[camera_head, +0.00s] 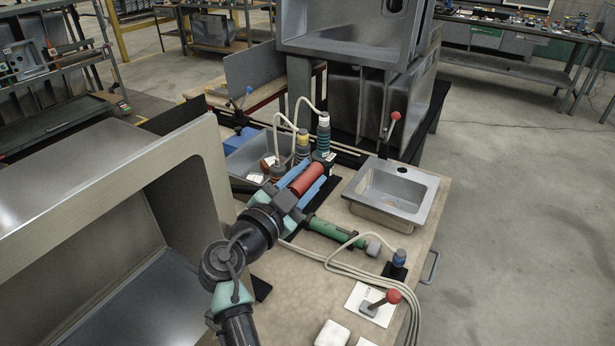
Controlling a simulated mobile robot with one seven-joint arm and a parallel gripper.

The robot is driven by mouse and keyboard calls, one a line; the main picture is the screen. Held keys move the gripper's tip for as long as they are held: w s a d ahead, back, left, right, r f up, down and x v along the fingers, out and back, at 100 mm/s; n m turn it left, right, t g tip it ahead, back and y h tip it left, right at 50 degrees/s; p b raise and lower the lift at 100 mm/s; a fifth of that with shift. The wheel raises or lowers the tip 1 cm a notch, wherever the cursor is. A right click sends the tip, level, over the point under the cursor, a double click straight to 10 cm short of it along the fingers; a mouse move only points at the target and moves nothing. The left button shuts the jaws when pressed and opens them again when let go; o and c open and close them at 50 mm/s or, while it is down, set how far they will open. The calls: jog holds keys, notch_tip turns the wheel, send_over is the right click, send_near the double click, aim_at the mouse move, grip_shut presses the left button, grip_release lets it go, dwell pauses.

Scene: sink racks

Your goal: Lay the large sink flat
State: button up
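A large steel sink (95,185) fills the left of the view, close to me. It stands tilted up on its side, with its open basin facing right and toward me; its lower and left parts are cut off by the frame. Another large steel sink (350,48) rests on its side on a rack at the back. My gripper (316,173) is over the workbench, right of the near sink and apart from it. Its two blue fingers are spread, with a red cylinder (305,180) showing between them. I cannot tell whether they touch it.
The workbench (330,262) carries a small sink (395,190), a green tool (330,230) with cables, and a red-knobbed lever (380,302). A grey bin (250,155) and upright tools stand behind my gripper. Open floor (520,210) lies to the right.

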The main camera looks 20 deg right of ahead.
jog(key=shift+f, duration=0.1)
jog(key=c, duration=0.5)
grip_shut()
jog(key=shift+s+f, duration=0.1)
jog(key=shift+f, duration=0.1)
